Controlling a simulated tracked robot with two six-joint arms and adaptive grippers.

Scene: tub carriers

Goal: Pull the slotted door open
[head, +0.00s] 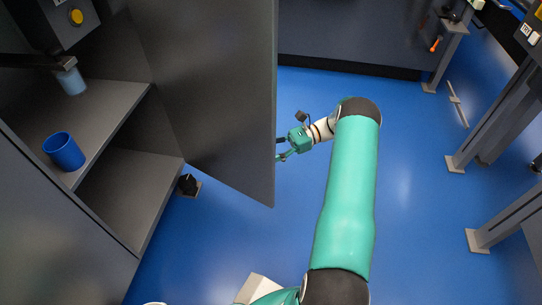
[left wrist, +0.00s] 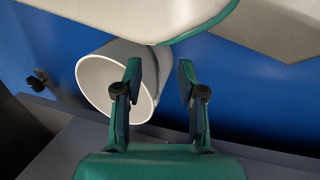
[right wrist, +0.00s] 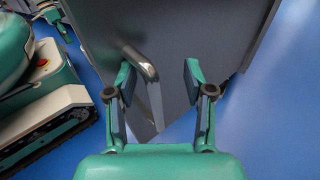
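The dark grey door (head: 215,95) stands swung out from the cabinet at the left of the head view. Its slot cannot be made out. In the right wrist view, a silver bar handle (right wrist: 155,100) is on the door's face (right wrist: 190,35). My right gripper (right wrist: 158,75) is open in front of the door, with the handle seen between its fingers, nearer the left one; contact cannot be told. In the head view the right gripper (head: 281,150) is beyond the door's free edge, partly hidden by it. My left gripper (left wrist: 159,75) is open and empty in the left wrist view.
The cabinet has shelves; a blue cup (head: 64,152) stands on one (head: 105,112), and a pale blue cup (head: 70,80) is under a black device. Blue floor (head: 420,210) is clear right of my arm.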

